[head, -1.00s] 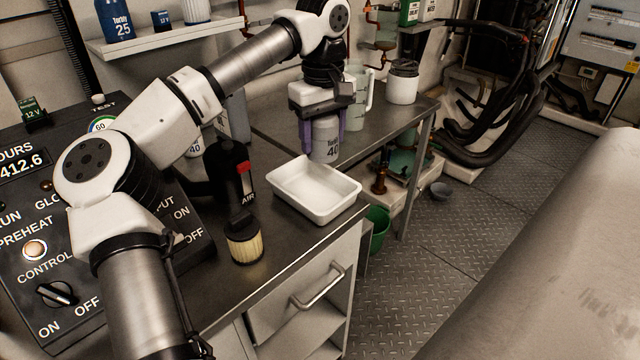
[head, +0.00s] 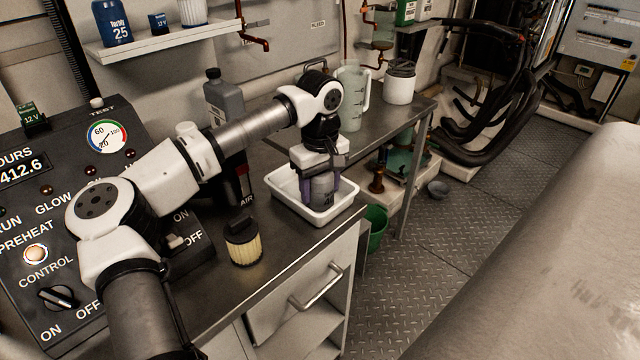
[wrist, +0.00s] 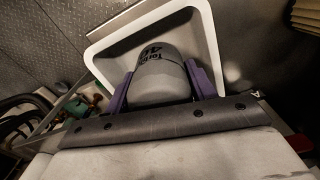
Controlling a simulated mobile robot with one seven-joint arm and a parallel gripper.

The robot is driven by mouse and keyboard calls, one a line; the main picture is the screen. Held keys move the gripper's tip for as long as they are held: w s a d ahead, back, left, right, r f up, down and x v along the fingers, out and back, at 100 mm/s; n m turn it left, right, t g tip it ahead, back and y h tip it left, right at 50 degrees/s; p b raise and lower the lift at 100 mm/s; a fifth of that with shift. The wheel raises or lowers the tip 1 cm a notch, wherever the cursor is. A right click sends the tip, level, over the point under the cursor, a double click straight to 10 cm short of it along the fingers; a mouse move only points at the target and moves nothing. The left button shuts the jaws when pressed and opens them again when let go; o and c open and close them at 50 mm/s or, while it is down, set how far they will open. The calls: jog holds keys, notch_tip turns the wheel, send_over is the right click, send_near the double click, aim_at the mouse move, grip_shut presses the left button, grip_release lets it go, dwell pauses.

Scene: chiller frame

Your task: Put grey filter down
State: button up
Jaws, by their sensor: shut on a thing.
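The grey filter (head: 322,190) is a cylinder marked "40". My gripper (head: 321,186), with purple fingers, is shut on it and holds it upright inside the white tray (head: 283,199) on the metal bench. The wrist view shows the filter (wrist: 160,80) between the two purple fingers, with the tray rim (wrist: 210,35) around it. The filter's underside is hidden, so I cannot tell whether it touches the tray floor.
A yellow pleated filter with a black top (head: 244,243) stands on the bench left of the tray. A dark bottle (head: 224,100) stands behind my arm. A clear jug (head: 352,95) and a white tub (head: 400,82) stand on the bench behind. A green bucket (head: 376,226) is below.

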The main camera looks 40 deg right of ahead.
jog(key=shift+f, duration=0.2)
jog(key=o, duration=1.3)
jog(key=shift+c, duration=0.2)
jog(key=shift+r, duration=0.1)
notch_tip(320, 180, up, 12)
jog(key=shift+r+b, duration=0.15)
jog(key=shift+b, duration=0.3)
